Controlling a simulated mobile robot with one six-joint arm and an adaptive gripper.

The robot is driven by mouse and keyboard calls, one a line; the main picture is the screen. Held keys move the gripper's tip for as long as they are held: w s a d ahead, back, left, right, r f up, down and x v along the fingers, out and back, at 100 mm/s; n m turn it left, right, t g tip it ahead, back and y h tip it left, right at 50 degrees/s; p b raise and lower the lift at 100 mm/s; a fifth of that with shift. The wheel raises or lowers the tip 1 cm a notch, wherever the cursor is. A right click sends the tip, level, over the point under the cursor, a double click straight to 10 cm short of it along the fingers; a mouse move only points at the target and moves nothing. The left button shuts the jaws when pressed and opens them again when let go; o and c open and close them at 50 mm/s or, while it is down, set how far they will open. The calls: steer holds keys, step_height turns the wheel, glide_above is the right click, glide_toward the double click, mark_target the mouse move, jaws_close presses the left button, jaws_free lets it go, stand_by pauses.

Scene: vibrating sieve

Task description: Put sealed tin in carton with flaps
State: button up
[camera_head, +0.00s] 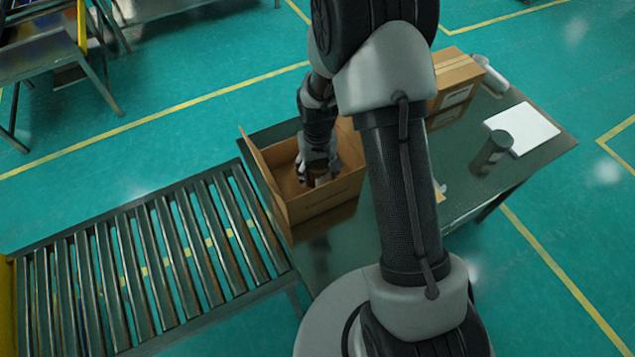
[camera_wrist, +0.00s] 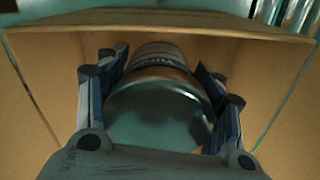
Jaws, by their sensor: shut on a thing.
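The sealed tin (camera_wrist: 155,108) is a metal can with a shiny lid and a printed label on its side. My gripper (camera_wrist: 160,85) is shut on it, with one finger on each side. The carton with flaps (camera_head: 325,197) is an open brown box on the dark table, beside the roller conveyor. In the head view my gripper (camera_head: 316,176) reaches down inside the carton's opening. The carton's inner walls (camera_wrist: 60,75) surround the tin in the wrist view. Whether the tin touches the carton's floor cannot be told.
A roller conveyor (camera_head: 150,262) meets the dark table (camera_head: 460,190) on the left. A closed carton (camera_head: 455,85) stands at the back of the table. A dark cylinder (camera_head: 492,150) and a white sheet (camera_head: 525,128) are at the right.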

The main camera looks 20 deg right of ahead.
steer(key=shift+f+b, duration=0.6)
steer(key=shift+f, duration=1.75)
steer(key=shift+f, duration=0.1)
steer(key=o, duration=1.2)
step_height(320, 180, up, 12)
steer(key=p, duration=0.3)
steer(key=shift+p, duration=0.35)
step_height(320, 180, up, 8)
steer(key=s+t, duration=0.1)
steer(key=s, duration=0.1)
step_height(320, 180, up, 11)
steer(key=t, duration=0.1)
glide_above(317, 181)
steer(key=s, duration=0.6)
steer(key=s+r+t, duration=0.1)
steer(key=s+r, duration=0.1)
steer(key=s, duration=0.2)
steer(key=s+r, duration=0.2)
steer(key=s, duration=0.3)
steer(key=s+r+t, duration=0.1)
steer(key=s+r, duration=0.1)
steer(key=s, duration=0.3)
steer(key=shift+s+d+r+t, duration=0.1)
steer(key=shift+d+r+t, duration=0.2)
steer(key=shift+r, duration=0.1)
